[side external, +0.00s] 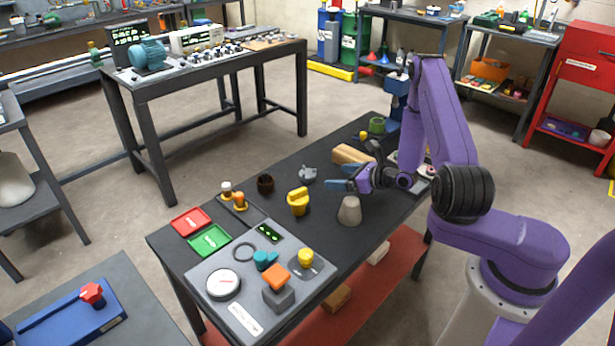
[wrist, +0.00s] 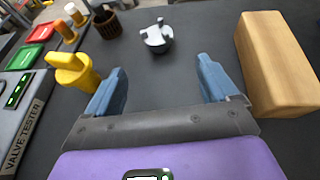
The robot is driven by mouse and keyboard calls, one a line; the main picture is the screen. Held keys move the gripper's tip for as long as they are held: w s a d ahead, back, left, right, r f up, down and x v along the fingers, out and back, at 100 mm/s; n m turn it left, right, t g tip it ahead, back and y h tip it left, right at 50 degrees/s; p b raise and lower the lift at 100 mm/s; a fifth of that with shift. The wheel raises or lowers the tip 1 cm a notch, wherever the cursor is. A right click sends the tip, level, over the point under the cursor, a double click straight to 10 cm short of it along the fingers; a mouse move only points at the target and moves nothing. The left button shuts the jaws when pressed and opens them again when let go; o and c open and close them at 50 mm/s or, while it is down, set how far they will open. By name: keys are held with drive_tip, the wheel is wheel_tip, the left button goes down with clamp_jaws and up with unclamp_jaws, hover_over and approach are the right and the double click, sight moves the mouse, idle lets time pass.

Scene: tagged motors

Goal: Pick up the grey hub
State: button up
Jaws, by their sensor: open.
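The grey hub (side external: 307,174) is a small light-grey round part with short projections, lying on the dark bench top. In the wrist view the grey hub (wrist: 157,38) lies beyond my fingertips, roughly midway between them and a little apart. My gripper (side external: 345,178) is purple with blue fingers, low over the bench to the right of the hub. In the wrist view my gripper (wrist: 160,72) is open, with nothing between its fingers.
A wooden block (wrist: 273,62) stands close to the right finger. A yellow part (wrist: 75,72) is close to the left finger. A brown cup (wrist: 107,23) is left of the hub. A grey cone (side external: 349,211) stands in front of the gripper. A valve tester panel (side external: 243,262) covers the bench's near end.

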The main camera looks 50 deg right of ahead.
sight(310, 174)
drive_tip(key=x, duration=0.6)
drive_tip(key=shift+x, duration=2.75)
drive_tip(key=shift+a+r, duration=0.1)
drive_tip(key=shift+r, duration=0.05)
drive_tip(key=c, duration=1.4)
drive_tip(key=shift+r, duration=0.2)
